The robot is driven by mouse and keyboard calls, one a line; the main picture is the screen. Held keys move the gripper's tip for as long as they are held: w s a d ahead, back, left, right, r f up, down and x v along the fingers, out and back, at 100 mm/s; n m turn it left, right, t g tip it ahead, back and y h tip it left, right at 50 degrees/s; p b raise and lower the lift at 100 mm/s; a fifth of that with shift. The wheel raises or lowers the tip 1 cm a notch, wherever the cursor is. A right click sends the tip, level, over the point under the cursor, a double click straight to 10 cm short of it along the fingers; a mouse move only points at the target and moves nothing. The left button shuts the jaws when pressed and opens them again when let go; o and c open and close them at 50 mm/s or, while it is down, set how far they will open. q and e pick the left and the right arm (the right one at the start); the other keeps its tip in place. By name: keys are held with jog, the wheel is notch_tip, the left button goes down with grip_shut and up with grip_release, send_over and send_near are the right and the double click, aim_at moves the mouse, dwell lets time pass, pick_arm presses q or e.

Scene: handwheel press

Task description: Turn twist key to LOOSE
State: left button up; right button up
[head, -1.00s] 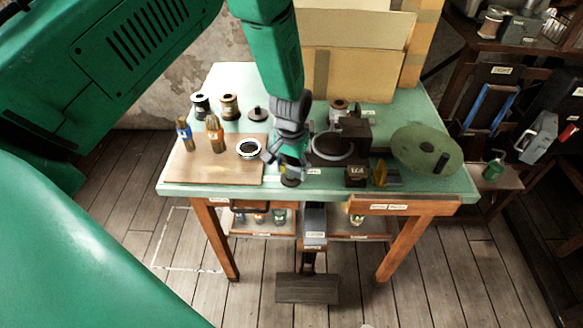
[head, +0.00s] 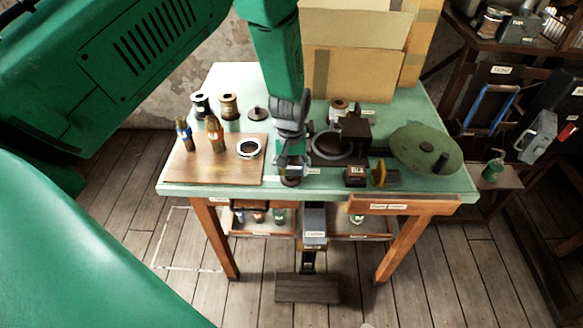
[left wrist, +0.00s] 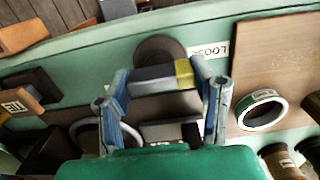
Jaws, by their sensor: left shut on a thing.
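The twist key (left wrist: 158,79) shows in the left wrist view as a grey bar with a yellow end over a dark round base (left wrist: 160,48). The yellow end points right, towards the label reading LOOSE (left wrist: 210,52). My left gripper (left wrist: 160,76) has one finger at each end of the bar and is shut on it. In the head view my left gripper (head: 291,163) reaches down at the table's front edge and hides most of the key. The dark base (head: 290,182) shows below it. My right gripper is not in view.
A wooden board (head: 220,170) with two bottles and a white-rimmed ring (head: 249,148) lies left of the gripper. The dark press (head: 354,131) and a green handwheel (head: 420,146) stand to the right. A cardboard box (head: 352,65) is behind.

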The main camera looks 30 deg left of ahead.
pick_arm(q)
jog(key=shift+w+r, duration=0.2)
jog(key=shift+w, duration=0.1)
jog(key=o, duration=1.2)
jog(key=shift+c, duration=0.2)
jog(key=shift+s+f, duration=0.1)
jog(key=shift+f, duration=0.05)
jog(key=shift+r, duration=0.2)
notch_tip(320, 180, up, 12)
jog(key=shift+f, duration=0.25)
